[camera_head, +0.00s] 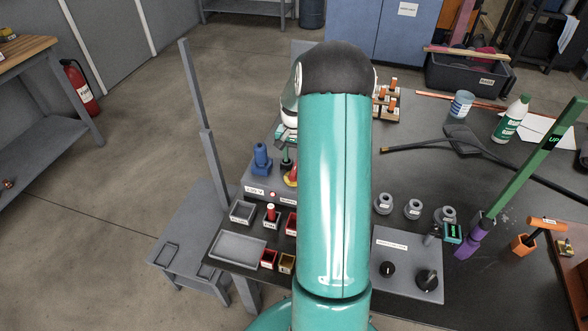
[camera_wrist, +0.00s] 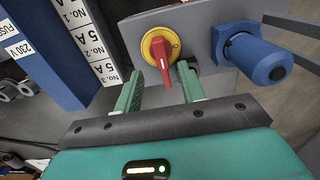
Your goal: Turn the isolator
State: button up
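The isolator has a red handle on a yellow round plate. In the wrist view the isolator (camera_wrist: 163,48) is at the upper middle on a grey panel, its handle pointing down and slightly right in the picture. My gripper (camera_wrist: 161,71) is open, with its two green fingers apart. The lower end of the handle shows between the fingers, with gaps on both sides; I cannot tell whether the fingers reach to its depth. In the head view the isolator (camera_head: 291,174) is partly hidden by my arm. My gripper (camera_head: 287,134) shows only in part there, above the panel.
A blue connector (camera_wrist: 262,54) juts out right of the isolator; the head view shows it too (camera_head: 262,159). A blue box with fuse labels (camera_wrist: 50,45) stands at the left of the wrist view. Small bins and a grey tray (camera_head: 238,246) lie in front of the panel.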

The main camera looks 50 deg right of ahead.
aim_at(294, 170)
notch_tip(294, 170, down, 6)
jog(key=shift+f, duration=0.1)
grip_shut()
